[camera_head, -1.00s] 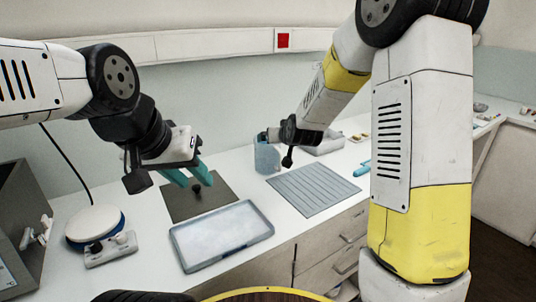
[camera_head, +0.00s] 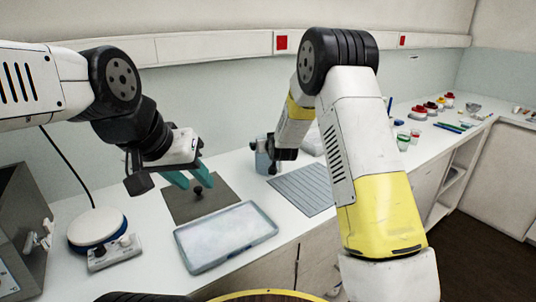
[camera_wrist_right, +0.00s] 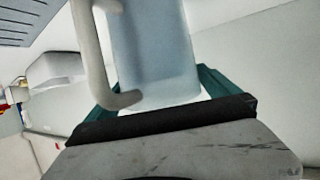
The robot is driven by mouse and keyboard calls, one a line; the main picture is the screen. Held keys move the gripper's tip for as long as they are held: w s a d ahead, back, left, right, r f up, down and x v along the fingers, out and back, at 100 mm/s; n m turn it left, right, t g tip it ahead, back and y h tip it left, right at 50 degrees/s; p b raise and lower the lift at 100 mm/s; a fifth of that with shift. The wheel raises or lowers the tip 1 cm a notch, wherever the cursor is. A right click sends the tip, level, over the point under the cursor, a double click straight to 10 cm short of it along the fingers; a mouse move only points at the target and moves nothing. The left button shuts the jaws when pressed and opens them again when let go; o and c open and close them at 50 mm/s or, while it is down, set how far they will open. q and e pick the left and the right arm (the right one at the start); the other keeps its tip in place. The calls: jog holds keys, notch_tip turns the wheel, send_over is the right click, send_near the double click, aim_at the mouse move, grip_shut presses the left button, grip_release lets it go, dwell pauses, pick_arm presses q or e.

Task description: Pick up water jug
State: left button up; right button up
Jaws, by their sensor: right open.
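The water jug (camera_head: 262,161) is a translucent pale blue vessel standing on the counter near the back wall. In the right wrist view the jug (camera_wrist_right: 152,48) fills the middle, with its pale handle (camera_wrist_right: 92,55) on the left side. My right gripper (camera_wrist_right: 158,84) is open, with teal fingers to either side of the jug's body; I cannot tell whether they touch it. In the head view the right gripper's fingertips are hidden behind its own dark wrist beside the jug. My left gripper (camera_head: 188,178) is open and empty above a dark grey mat (camera_head: 190,207).
A shallow tray (camera_head: 225,236) lies in front of the mat. A grooved grey board (camera_head: 302,187) lies right of the jug. A round hotplate-like device (camera_head: 97,228) stands at left. Small coloured containers (camera_head: 415,113) stand along the right counter.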

jog(key=c, duration=1.6)
jog(key=shift+w+r, duration=0.1)
jog(key=shift+r, duration=0.05)
jog(key=shift+c, duration=0.8)
